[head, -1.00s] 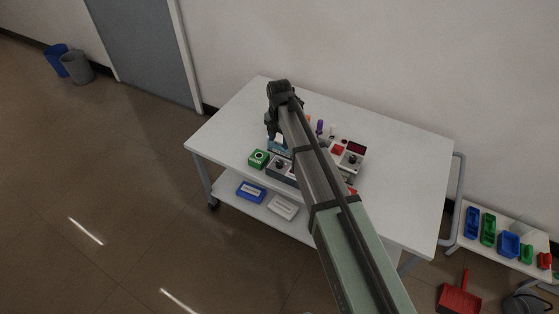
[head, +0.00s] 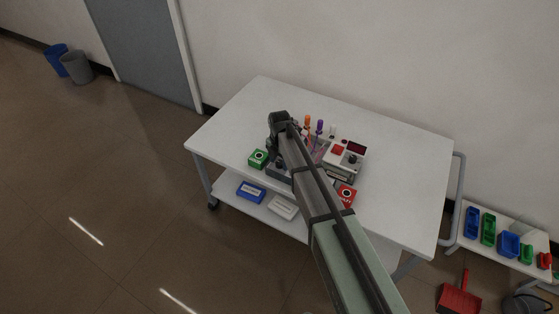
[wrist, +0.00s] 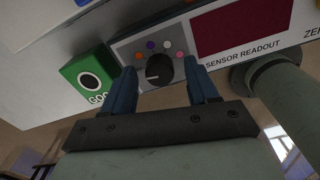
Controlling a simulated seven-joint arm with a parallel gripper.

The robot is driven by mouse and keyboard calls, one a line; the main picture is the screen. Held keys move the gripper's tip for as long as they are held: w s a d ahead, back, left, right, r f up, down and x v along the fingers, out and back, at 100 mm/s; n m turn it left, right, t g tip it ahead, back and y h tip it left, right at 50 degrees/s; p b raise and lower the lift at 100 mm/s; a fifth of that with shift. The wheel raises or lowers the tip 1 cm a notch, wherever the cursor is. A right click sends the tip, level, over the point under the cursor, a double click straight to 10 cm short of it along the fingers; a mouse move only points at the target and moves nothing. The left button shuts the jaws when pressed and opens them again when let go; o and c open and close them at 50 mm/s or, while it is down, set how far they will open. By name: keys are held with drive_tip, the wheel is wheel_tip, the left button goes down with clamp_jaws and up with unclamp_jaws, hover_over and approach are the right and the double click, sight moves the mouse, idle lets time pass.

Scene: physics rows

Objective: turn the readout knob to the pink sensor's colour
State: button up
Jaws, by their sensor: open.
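The readout knob (wrist: 159,70) is a dark round knob on the sensor readout box (wrist: 130,47), in the wrist view. Small coloured dots arc around it: orange at left, purple and white above, a pinkish one at right. Where its pointer aims is too small to tell. My gripper (wrist: 162,76) is open, with one blue finger on each side of the knob; contact cannot be told. In the head view my gripper's tips are hidden behind the arm. Upright sensors, orange (head: 307,121) and purple (head: 320,127), stand behind it. I cannot clearly make out a pink sensor.
A green box (head: 258,159) stands left of the readout box, close to my left finger. A red box (head: 347,194) stands to the right.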

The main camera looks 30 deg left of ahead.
drive_tip(key=c, duration=1)
drive_tip(key=shift+c, duration=0.2)
